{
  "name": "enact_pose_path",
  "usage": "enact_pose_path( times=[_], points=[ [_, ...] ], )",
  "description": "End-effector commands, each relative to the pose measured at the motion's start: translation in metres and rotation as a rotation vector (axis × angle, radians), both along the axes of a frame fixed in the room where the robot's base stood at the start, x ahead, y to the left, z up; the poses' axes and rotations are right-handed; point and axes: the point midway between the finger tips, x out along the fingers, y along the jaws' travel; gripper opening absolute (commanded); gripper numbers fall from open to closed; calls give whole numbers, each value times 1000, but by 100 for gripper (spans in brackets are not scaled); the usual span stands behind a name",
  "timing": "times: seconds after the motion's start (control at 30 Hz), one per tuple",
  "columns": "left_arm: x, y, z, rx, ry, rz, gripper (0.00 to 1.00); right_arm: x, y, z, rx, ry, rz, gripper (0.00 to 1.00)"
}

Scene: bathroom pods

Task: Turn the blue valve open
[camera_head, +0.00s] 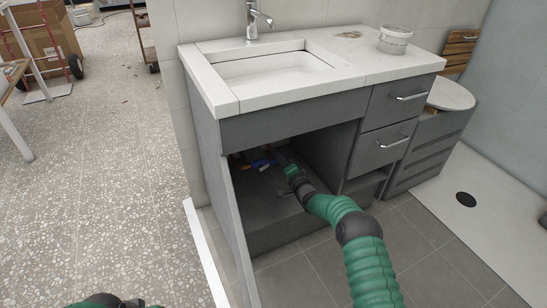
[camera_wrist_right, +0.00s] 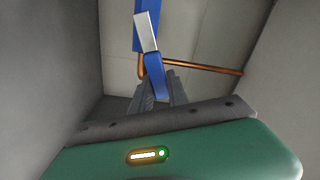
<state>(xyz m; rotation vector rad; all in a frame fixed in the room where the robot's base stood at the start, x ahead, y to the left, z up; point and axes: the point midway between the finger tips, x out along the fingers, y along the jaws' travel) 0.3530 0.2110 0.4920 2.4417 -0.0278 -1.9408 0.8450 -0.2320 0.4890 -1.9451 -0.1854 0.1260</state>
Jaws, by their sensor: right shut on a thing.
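The blue valve (camera_wrist_right: 155,70) shows in the right wrist view as a blue handle between my fingertips, just in front of the back wall. In the head view, a small blue part (camera_head: 262,163) shows deep inside the open cabinet under the sink. My right gripper (camera_wrist_right: 160,88) is shut on the blue handle; it also shows in the head view (camera_head: 281,160), reaching into the cabinet. The fingertips partly hide the handle's lower end. A green and black part of my left arm shows at the bottom left edge; its fingers are out of frame.
The grey cabinet (camera_head: 265,132) has side walls close around my right arm. A copper pipe (camera_wrist_right: 205,66) runs along the back wall behind the handle. A white sink counter (camera_head: 235,93) lies above the opening. Drawers (camera_head: 385,145) are to the right. The floor at left is open.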

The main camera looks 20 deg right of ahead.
Motion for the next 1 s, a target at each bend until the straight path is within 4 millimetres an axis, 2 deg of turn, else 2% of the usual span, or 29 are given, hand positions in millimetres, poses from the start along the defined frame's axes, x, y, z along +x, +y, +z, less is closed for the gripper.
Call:
enact_pose_path(
  times=[0.03,0.43,1.0],
  points=[
    [0,0,-7,0,0,0,32,-1,3,-11,43,14,5,0],
    [0,-1,-27,0,0,0,32,-1,2,-29,307,67,9,0],
    [0,-1,-32,0,0,0,32,-1,4,-34,391,87,12,0]
  ],
)
